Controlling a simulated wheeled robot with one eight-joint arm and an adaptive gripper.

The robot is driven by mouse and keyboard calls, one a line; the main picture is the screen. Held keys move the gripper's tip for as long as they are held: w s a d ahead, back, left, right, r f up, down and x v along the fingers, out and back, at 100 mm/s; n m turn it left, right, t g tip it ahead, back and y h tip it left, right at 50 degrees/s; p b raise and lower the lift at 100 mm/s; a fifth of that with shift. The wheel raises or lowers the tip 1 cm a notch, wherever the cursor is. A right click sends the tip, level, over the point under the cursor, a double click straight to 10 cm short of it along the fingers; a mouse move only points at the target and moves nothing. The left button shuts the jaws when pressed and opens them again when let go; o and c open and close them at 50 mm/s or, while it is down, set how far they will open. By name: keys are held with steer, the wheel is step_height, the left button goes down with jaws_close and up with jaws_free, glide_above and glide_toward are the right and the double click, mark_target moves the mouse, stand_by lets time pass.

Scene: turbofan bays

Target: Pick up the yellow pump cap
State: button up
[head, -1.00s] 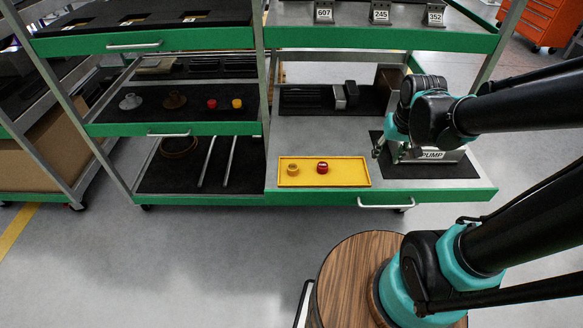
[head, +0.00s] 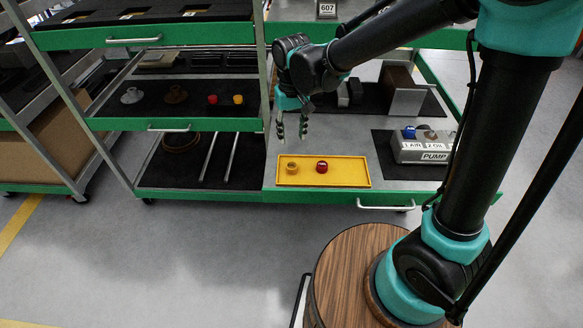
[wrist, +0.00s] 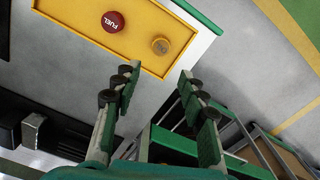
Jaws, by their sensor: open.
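A yellow-ochre cap (head: 292,168) stands at the left in the shallow yellow tray (head: 345,178) on the low shelf; it also shows in the wrist view (wrist: 161,45). A red cap (head: 322,166) stands right of it, and the wrist view shows it (wrist: 112,21) marked FUEL. Another, brighter yellow cap (head: 238,100) sits on the middle left shelf. My gripper (head: 291,130) is open and empty, pointing down above and behind the tray. In the wrist view its fingertips (wrist: 160,75) lie apart, with the ochre cap ahead between their lines. The grey PUMP block (head: 425,150) stands at the right.
A red cap (head: 212,100) and pale and brown flanged parts stand on the left shelf. A rack post (head: 263,80) rises just left of my gripper. A blue cap (head: 409,132) sits on the pump block. A grey plate (head: 406,102) stands behind.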

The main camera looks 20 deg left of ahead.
mark_target(292, 165)
step_height(292, 165, down, 13)
steer(key=shift+s+f, duration=0.1)
steer(key=shift+f, duration=0.1)
stand_by(0.5)
steer(key=c, duration=0.5)
